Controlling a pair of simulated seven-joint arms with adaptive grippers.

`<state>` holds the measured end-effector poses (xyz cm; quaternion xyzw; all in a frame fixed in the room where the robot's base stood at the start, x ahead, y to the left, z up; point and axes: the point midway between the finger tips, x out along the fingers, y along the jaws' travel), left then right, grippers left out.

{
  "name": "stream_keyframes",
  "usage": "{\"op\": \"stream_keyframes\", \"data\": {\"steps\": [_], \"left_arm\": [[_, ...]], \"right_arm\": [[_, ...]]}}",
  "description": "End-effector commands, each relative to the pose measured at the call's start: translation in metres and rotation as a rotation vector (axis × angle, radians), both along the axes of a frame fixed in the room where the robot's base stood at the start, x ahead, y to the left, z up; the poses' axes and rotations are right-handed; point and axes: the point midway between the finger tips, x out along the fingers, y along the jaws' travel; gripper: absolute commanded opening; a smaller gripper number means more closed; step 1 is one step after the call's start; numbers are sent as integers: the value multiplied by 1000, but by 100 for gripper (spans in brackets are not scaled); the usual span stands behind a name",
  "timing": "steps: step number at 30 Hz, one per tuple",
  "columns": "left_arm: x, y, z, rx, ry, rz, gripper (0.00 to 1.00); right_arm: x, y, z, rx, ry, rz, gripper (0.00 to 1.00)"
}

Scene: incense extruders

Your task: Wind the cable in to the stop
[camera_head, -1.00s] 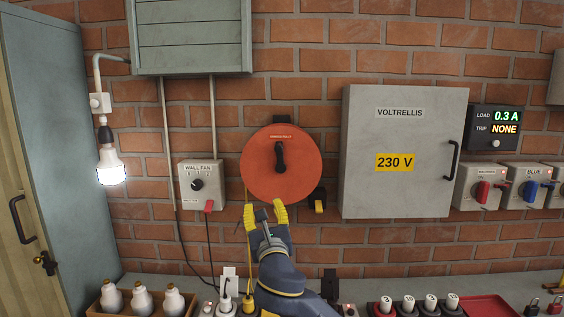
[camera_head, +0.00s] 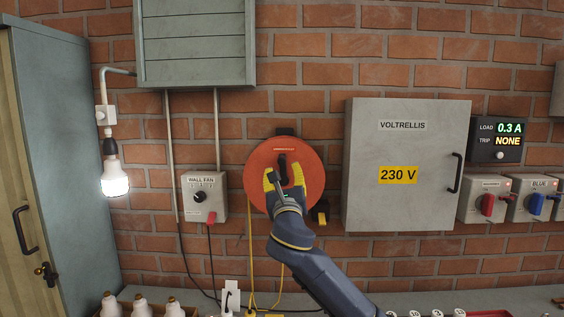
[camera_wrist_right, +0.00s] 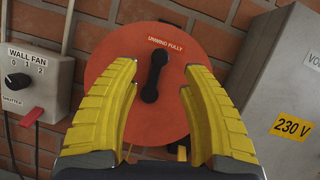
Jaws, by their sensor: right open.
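The orange-red cable reel (camera_head: 313,170) hangs on the brick wall, with a black crank handle (camera_head: 283,168) at its middle. In the right wrist view the reel (camera_wrist_right: 115,62) reads "UNWIND FULLY" and its crank (camera_wrist_right: 152,78) stands nearly upright. A yellow cable (camera_head: 250,255) hangs from the reel's left side to the bench. My right gripper (camera_head: 284,180) is open in front of the reel's face. In the wrist view its yellow fingers (camera_wrist_right: 158,85) stand either side of the crank, apart from it. My left gripper is not in view.
The wall fan switch box (camera_head: 205,212) is left of the reel; the grey Voltrellis cabinet (camera_head: 405,205) is close on the right. A small black and yellow piece (camera_head: 321,214) sits at the reel's lower right. Bulbs (camera_head: 141,308) and plugs line the bench below.

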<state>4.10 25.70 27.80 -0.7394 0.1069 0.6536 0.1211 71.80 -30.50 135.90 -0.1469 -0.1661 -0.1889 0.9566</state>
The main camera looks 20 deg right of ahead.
Motion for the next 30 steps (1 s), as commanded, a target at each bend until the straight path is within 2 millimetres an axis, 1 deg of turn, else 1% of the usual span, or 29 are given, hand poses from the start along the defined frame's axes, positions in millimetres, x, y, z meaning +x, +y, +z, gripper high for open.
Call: {"op": "stream_keyframes", "data": {"steps": [1, 6, 13, 19, 30], "left_arm": [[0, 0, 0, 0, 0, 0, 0], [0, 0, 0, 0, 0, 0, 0], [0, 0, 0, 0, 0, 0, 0], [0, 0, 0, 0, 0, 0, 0], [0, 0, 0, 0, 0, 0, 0]], "right_arm": [[8, -4, 4, 0, 0, -2, 45], [31, -11, 14, -1, 0, -1, 45], [51, -19, 22, -1, 0, -1, 45], [59, -21, 25, -1, 0, 0, 45], [60, -21, 26, 0, 0, 0, 44]]}}
